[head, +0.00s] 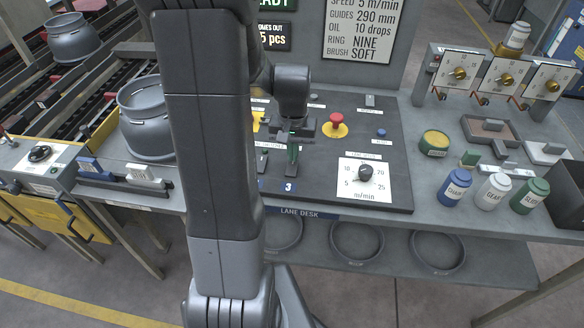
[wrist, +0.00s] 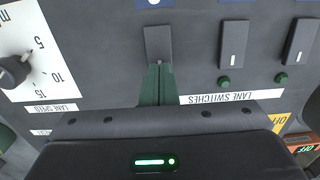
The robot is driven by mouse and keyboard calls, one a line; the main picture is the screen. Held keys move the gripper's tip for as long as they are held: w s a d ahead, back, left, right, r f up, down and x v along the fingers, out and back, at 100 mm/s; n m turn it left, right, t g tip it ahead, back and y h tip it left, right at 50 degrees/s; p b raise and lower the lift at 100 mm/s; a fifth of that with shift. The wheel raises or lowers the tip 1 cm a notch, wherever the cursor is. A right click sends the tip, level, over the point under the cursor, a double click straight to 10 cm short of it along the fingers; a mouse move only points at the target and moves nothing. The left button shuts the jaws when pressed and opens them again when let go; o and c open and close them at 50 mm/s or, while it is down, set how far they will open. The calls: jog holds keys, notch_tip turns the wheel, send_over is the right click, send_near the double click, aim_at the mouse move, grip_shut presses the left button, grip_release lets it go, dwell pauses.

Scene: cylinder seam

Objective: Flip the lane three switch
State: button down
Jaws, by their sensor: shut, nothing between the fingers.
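The lane three switch (head: 291,172) is a dark rocker on the sloped lane desk, just above a blue plate marked 3 (head: 289,187). It also shows in the wrist view (wrist: 158,42), at the top centre. My gripper (head: 292,162) points down over the desk with its green fingers closed together and empty. In the wrist view the fingertips (wrist: 158,68) overlap the near end of this switch. I cannot tell whether they touch it. Any lamp beside this switch is hidden by the fingers.
Two more rocker switches (wrist: 232,45) (wrist: 300,40) with green lamps sit to the right in the wrist view. A speed knob (head: 366,173) and a red stop button (head: 336,119) are right of my gripper. My arm hides the desk's left part.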

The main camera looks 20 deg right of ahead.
jog(key=shift+f+b, duration=0.35)
jog(key=shift+f, duration=0.2)
jog(key=shift+r, duration=0.1)
jog(key=shift+r+p, duration=2.75)
jog(key=shift+r, duration=0.75)
jog(key=shift+f, duration=0.2)
notch_tip(320, 180, down, 7)
jog(key=b, duration=0.5)
jog(key=shift+r+b, duration=0.1)
jog(key=shift+b, duration=0.2)
jog(key=shift+r, duration=0.1)
jog(key=shift+r, duration=0.1)
